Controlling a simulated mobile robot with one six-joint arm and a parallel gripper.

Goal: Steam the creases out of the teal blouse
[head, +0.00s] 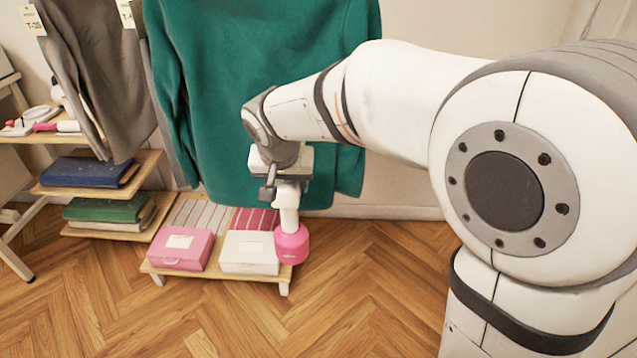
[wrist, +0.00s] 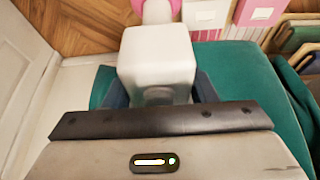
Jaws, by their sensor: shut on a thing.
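The teal blouse (head: 255,70) hangs in front of the wall in the head view, its upper part cut off by the frame. It also shows behind my gripper in the wrist view (wrist: 270,95). My gripper (head: 280,172) is in front of the blouse's lower part. It is shut on a white and pink steamer (head: 287,215), whose pink end (head: 291,243) points down. In the wrist view the steamer's white body (wrist: 158,55) sits between the dark fingers. I cannot tell whether the steamer touches the blouse. No steam is visible.
A low wooden stand (head: 213,271) holds a pink box (head: 181,249) and a white box (head: 249,252). Shelves at left hold folded cloth (head: 88,171). A grey-brown garment (head: 88,60) hangs left of the blouse. The wooden floor (head: 365,290) is clear at front.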

